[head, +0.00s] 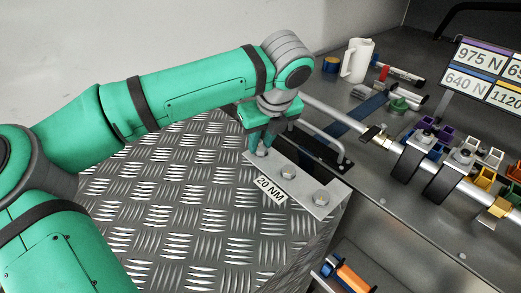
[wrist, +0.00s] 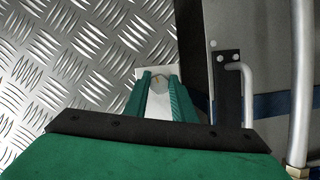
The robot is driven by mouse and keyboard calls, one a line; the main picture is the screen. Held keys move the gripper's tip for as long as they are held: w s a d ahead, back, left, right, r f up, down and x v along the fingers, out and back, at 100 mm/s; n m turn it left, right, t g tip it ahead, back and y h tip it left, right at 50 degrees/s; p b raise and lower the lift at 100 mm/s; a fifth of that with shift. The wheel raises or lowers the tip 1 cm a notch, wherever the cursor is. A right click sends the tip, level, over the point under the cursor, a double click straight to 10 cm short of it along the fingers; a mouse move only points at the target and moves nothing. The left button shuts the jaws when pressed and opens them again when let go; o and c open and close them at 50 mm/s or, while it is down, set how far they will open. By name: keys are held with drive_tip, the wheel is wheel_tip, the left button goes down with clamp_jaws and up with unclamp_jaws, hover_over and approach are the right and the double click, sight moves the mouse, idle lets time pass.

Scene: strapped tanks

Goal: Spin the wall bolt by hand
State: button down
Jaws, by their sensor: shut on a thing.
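A pale metal plate (head: 303,190) labelled "20 NM" lies along the edge of the diamond-tread box. A middle bolt (head: 288,172) and a near bolt (head: 320,198) stand on it in the head view. My gripper (head: 260,146) points down at the plate's far end, shut on a bolt head (head: 262,153) there, which the fingers partly hide. In the wrist view, the two green fingers of my gripper (wrist: 158,80) stand on either side of this bolt (wrist: 157,79), above the white plate end (wrist: 142,72). I cannot tell whether the bolt is turning.
A bent metal handle (head: 335,143) on a black bracket stands close right of my gripper. A long rail (head: 385,143) with black straps and coloured clips runs beyond it. The tread surface left of the plate is clear.

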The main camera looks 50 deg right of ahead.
drive_tip(key=n+y, duration=0.1)
drive_tip(key=n, duration=0.3)
drive_tip(key=shift+w+d+r+n, duration=0.1)
drive_tip(key=shift+n, duration=0.2)
drive_tip(key=n+y, duration=0.2)
drive_tip(key=n, duration=0.2)
drive_tip(key=shift+n, duration=0.4)
drive_tip(key=n+g+y, duration=0.1)
drive_tip(key=n, duration=0.3)
drive_tip(key=shift+n, duration=0.3)
